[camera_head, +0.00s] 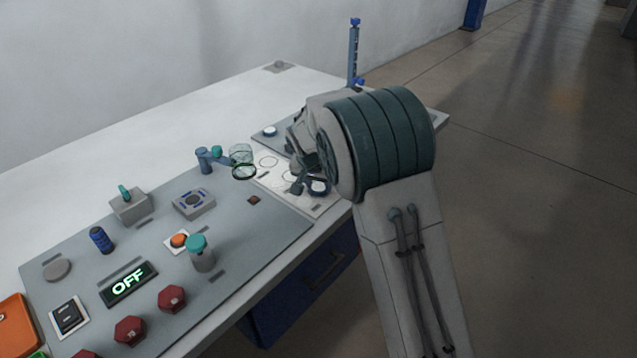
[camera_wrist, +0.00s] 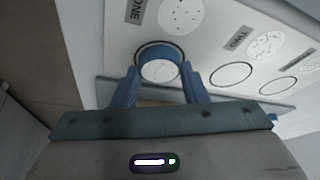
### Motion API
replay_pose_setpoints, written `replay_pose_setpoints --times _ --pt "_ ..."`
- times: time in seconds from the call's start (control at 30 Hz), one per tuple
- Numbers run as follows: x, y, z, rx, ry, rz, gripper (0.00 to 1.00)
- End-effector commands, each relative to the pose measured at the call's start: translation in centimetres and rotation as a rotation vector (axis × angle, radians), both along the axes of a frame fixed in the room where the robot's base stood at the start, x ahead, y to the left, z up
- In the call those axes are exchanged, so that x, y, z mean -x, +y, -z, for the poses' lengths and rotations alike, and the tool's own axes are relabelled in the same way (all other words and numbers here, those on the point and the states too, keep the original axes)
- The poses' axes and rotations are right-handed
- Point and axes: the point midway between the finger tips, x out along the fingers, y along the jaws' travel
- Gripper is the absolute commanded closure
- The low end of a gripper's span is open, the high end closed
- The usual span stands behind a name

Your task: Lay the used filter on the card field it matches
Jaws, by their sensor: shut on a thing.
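The used filter (camera_wrist: 160,70) is a white disc in a blue ring; any marks on its face are too small to read. My gripper (camera_wrist: 161,78) is shut on it, one blue finger on each side. The white card (camera_wrist: 200,60) lies beyond and under it, with dotted sample discs and outlined circles. The filter overlaps the dark outlined circle nearest the label ending in "ONE" (camera_wrist: 136,10); whether it touches the card cannot be told. Two empty circles, a middle one (camera_wrist: 231,75) and a farther one (camera_wrist: 277,85), lie to the right. In the head view my arm partly hides the card (camera_head: 322,207).
A magnifier (camera_head: 243,171) on a blue stand overhangs the card's left edge.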

Motion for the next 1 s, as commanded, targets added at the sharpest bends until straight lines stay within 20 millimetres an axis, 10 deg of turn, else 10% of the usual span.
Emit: replay_pose_setpoints --times 0.2,0.3,0.5,0.6,1.0 --pt "0.09 -0.02 0.17 0.001 0.003 0.001 0.82" --pt "0.09 -0.02 0.17 0.001 0.003 0.001 0.38" --pt "0.05 -0.02 0.10 0.000 0.002 0.000 0.35" --pt "0.04 -0.02 0.09 0.000 0.002 0.000 0.17" --pt "0.02 -0.01 -0.40 0.000 0.001 0.000 0.17"
